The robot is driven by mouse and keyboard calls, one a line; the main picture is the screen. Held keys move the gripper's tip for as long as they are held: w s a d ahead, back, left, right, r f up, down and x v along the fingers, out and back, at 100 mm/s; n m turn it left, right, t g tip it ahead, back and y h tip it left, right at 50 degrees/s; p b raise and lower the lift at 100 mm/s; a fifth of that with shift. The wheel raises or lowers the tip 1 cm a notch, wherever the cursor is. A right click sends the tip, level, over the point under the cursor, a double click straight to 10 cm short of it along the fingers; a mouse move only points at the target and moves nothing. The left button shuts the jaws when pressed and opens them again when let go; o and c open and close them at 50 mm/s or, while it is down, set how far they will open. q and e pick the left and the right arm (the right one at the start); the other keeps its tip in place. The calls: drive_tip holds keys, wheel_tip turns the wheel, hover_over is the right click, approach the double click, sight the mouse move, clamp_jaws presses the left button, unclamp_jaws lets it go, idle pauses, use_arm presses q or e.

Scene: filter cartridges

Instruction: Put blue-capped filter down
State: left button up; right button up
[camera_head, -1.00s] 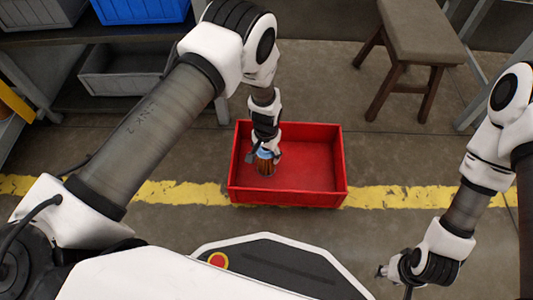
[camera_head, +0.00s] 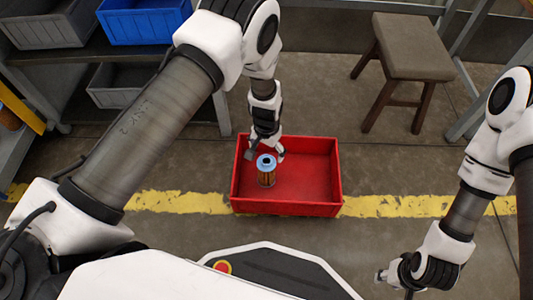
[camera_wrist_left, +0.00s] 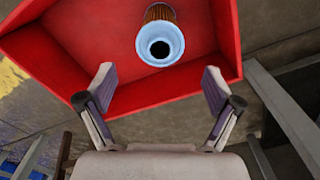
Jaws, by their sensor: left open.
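The blue-capped filter (camera_head: 266,172) stands upright inside the red bin (camera_head: 318,209), in its left part. It has a light blue ring cap and a brown body. In the left wrist view the filter (camera_wrist_left: 160,42) shows its cap with a dark hole, beyond my fingertips. My left gripper (camera_head: 265,153) is open and empty, just behind and above the filter; its spread fingers also show in the left wrist view (camera_wrist_left: 157,88). My right gripper (camera_head: 381,275) is at the lower right, away from the bin; its fingers are too small to judge.
The red bin sits on the floor across a yellow line (camera_head: 400,205). A stool (camera_head: 412,48) stands at the back right. A shelf with a blue bin (camera_head: 145,20) and grey bins (camera_head: 45,22) is at the back left. The right part of the red bin is empty.

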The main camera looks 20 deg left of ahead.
use_arm(q)
wheel_tip(320, 180, up, 2)
drive_tip(key=shift+r+p, duration=0.2)
drive_tip(key=shift+p, duration=0.1)
drive_tip(key=s+a+f+n, duration=0.1)
drive_tip(key=s+a+f, duration=0.3)
drive_tip(key=s+a, duration=0.5)
drive_tip(key=s+r+n, duration=0.2)
drive_tip(key=s+r, duration=0.1)
drive_tip(key=s, duration=1.5)
drive_tip(key=shift+a, duration=0.4)
